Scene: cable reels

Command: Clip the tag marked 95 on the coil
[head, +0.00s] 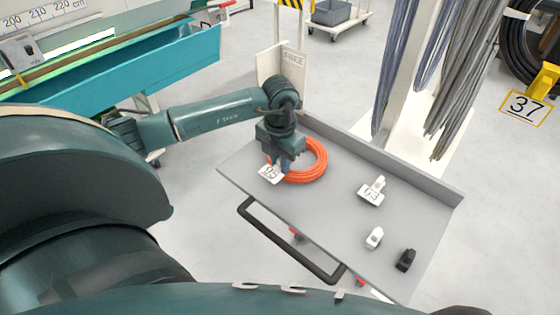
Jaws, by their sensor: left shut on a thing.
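An orange cable coil (313,171) lies flat on the grey tray of a cart. A white tag (271,175) with a number that looks like 95, turned in the picture, is at the coil's left edge. My left gripper (284,164) points down over the left part of the coil and is shut on this tag. The fingers and wrist hide part of the coil, and I cannot tell whether the tag's clip is around the cable. A second white tag (370,197), its number looking like 63, lies on the tray right of the coil. My right gripper is not in view.
A small white object (374,238) and a small black one (405,260) lie near the tray's front right. The grey tray (330,225) has a raised back rim and a dark handle (290,245) in front. Grey cables hang behind it.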

